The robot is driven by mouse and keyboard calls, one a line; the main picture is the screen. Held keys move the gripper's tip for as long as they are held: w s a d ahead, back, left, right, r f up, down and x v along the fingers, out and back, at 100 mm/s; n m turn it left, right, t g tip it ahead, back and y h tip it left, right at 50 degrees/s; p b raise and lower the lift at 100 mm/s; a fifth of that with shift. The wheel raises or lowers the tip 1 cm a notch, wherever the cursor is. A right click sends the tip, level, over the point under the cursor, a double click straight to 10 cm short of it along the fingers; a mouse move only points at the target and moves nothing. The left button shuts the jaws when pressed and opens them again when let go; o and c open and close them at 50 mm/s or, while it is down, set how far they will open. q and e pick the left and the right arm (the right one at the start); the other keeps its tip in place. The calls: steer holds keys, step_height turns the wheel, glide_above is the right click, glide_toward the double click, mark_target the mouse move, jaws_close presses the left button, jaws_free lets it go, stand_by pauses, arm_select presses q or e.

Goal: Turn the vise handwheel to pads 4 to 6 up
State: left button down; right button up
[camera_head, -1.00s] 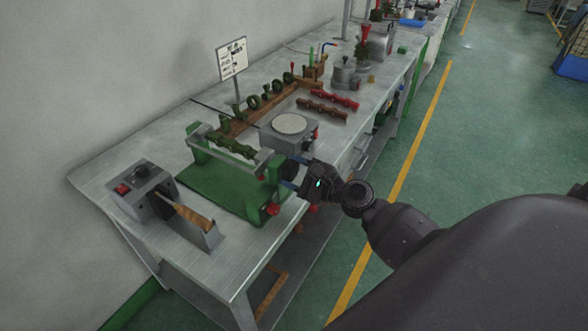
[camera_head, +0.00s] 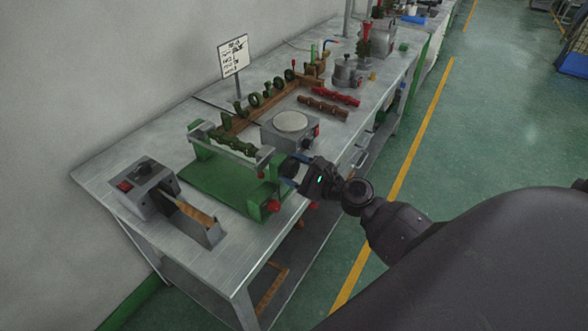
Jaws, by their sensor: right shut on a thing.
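The green vise (camera_head: 215,190) stands on the near part of the workbench, with a grey bar (camera_head: 262,160) and dark green pads (camera_head: 240,146) across its top. The handwheel (camera_head: 289,168) is a small dark shape at the vise's right end, partly hidden by my gripper. My right gripper (camera_head: 291,177) reaches in from the right and is shut on the handwheel, its blue fingers at the wheel's rim. Pad numbers are too small to read. My left gripper is out of view.
A grey box with a round pale plate (camera_head: 291,122) stands close behind the vise. A grey device with a red switch (camera_head: 145,186) and a wooden-handled tool (camera_head: 196,214) are at the left. A sign (camera_head: 233,56), a wooden rack (camera_head: 240,121) and red parts (camera_head: 336,96) are farther back.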

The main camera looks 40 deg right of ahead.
steer(key=o, duration=0.8)
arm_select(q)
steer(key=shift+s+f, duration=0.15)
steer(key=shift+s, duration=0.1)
arm_select(e)
steer(key=shift+o, duration=0.6)
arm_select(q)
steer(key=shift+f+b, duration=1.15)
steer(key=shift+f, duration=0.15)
arm_select(e)
steer(key=v, duration=1)
steer(key=shift+s+d, duration=0.15)
steer(key=shift+s, duration=0.2)
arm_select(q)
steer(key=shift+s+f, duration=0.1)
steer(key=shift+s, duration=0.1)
arm_select(e)
steer(key=shift+n, duration=0.3)
